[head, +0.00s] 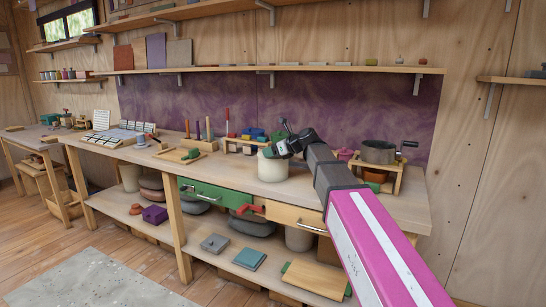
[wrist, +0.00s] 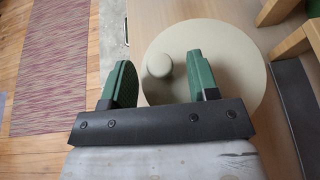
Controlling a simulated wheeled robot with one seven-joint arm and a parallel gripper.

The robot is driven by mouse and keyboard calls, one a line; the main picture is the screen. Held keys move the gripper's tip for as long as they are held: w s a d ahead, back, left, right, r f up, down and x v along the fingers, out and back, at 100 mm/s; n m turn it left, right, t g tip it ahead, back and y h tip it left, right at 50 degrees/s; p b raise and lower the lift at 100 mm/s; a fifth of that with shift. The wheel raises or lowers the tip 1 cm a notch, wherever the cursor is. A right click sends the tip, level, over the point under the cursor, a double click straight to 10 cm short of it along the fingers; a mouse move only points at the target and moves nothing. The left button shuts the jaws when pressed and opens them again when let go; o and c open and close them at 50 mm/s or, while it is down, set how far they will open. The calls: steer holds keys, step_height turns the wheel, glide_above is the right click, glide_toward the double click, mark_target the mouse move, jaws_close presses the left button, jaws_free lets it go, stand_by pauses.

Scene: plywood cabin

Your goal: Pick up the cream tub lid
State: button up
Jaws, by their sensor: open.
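The cream tub (head: 272,169) stands on the workbench in the head view, right of the middle. Its round cream lid (wrist: 225,75) shows from above in the wrist view, with a small round knob (wrist: 158,66) on its left part. My gripper (wrist: 160,62) is open, with one green finger on each side of the knob; the right finger is over the lid and the left one is past its edge. Contact with the knob cannot be told. In the head view my gripper (head: 282,142) is at the top of the tub and hides part of the lid.
A dark pot (head: 378,151) stands on a small wooden stand (head: 386,184) to the right of the tub. A wooden rack with blue and green items (head: 256,136) is behind it. Green and yellow drawers are below the workbench (head: 225,169). The bench left of the tub has some clear room.

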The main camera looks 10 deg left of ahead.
steer(key=shift+a, duration=0.1)
steer(key=c, duration=1)
